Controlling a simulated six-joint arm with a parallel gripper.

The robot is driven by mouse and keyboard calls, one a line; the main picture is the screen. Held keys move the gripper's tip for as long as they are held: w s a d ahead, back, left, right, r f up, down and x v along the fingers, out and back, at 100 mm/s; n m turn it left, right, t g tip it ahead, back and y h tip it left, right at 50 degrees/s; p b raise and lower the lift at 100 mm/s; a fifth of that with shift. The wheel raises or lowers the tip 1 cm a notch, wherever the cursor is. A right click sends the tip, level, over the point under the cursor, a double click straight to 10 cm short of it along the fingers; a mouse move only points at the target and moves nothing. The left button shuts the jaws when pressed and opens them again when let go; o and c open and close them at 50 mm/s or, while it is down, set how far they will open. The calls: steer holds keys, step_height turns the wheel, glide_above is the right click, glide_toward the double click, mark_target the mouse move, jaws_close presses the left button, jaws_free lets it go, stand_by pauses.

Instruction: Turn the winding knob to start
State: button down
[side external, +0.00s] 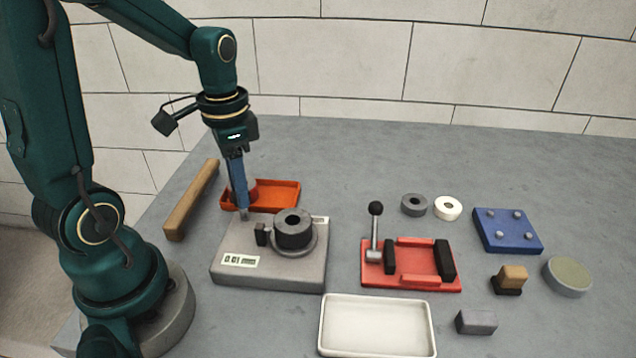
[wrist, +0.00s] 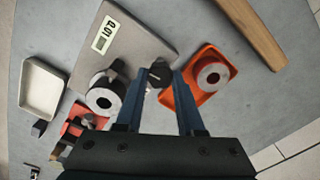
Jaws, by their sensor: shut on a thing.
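The winding knob (wrist: 160,74) is a small dark round piece on the flat grey pump base (wrist: 140,38). In the wrist view it sits between the two blue fingers of my gripper (wrist: 161,79), which is shut on it. In the side view my gripper (side external: 243,215) points down at the back left of the grey base (side external: 290,272), and its fingers mostly hide the knob. A dark hollow cylinder (side external: 294,231) stands on the base to the right, with a small black block (side external: 261,234) beside it. I cannot tell the knob's turn angle.
A wooden bar (side external: 192,200) lies to the left. A red fixture (side external: 417,280) with a black-balled lever (side external: 375,222) stands right, and a white tray (side external: 377,327) in front.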

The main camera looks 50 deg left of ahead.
steer(key=n, duration=0.4)
steer(key=shift+n, duration=0.3)
steer(key=n, duration=0.4)
steer(key=shift+n, duration=0.3)
steer(key=n, duration=0.3)
steer(key=shift+n, duration=0.3)
steer(key=n, duration=0.4)
steer(key=shift+n, duration=0.3)
steer(key=n, duration=0.3)
steer(key=shift+n, duration=0.3)
steer(key=n, duration=0.9)
steer(key=shift+n, duration=1.9)
